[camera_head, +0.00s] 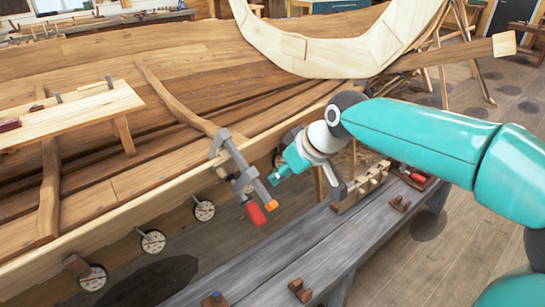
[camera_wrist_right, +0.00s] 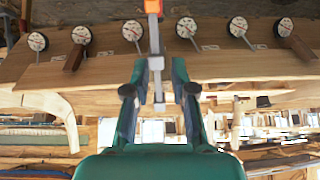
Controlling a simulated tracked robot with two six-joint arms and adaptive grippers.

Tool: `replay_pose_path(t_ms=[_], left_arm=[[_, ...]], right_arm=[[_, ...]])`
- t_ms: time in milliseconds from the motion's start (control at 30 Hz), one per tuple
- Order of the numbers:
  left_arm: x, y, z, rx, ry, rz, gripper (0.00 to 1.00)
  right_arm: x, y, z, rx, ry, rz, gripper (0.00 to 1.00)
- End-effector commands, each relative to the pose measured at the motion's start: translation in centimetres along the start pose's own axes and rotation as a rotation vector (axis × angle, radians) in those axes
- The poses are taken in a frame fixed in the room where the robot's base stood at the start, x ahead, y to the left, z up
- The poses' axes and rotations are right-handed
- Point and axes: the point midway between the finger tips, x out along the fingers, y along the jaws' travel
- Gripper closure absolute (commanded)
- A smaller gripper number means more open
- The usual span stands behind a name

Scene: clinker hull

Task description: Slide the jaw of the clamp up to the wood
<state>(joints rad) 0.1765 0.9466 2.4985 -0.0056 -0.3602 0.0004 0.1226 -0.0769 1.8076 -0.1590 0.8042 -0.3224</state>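The clamp (camera_head: 236,160) is a grey bar clamp with an orange bar end and a red handle (camera_head: 256,214). It sits over the top edge of the hull's wooden plank (camera_head: 150,195), its upper jaw (camera_head: 222,144) at the edge. The sliding jaw (camera_head: 243,180) is lower on the bar, on the outer side; whether it touches wood is unclear. My right gripper (camera_head: 282,172) is just right of the clamp in the head view. In the wrist view my right gripper (camera_wrist_right: 160,68) has its fingers apart, with the clamp bar (camera_wrist_right: 154,38) seen between them. My left gripper is out of view.
Several round dials (camera_head: 153,241) line the hull's outer side. A long grey bench (camera_head: 290,245) runs below, with a slotted wooden block (camera_head: 360,187) and small brown pieces on it. A pale curved timber (camera_head: 330,55) stands behind my right arm.

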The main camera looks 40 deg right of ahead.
Motion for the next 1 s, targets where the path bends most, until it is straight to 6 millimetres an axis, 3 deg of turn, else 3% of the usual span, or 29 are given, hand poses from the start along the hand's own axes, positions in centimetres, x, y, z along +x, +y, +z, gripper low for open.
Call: replay_pose_path(t_ms=[100, 233, 1000], left_arm=[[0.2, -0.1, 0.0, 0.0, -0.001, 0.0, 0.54], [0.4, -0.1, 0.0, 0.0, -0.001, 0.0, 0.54], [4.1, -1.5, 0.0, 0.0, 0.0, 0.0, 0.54]], right_arm=[[-2.1, 0.5, -0.3, -0.011, 0.017, 0.015, 0.75], [-2.0, 0.4, -0.4, -0.018, 0.016, 0.014, 0.75], [7.1, 0.1, -0.8, -0.027, 0.015, 0.007, 0.75]])
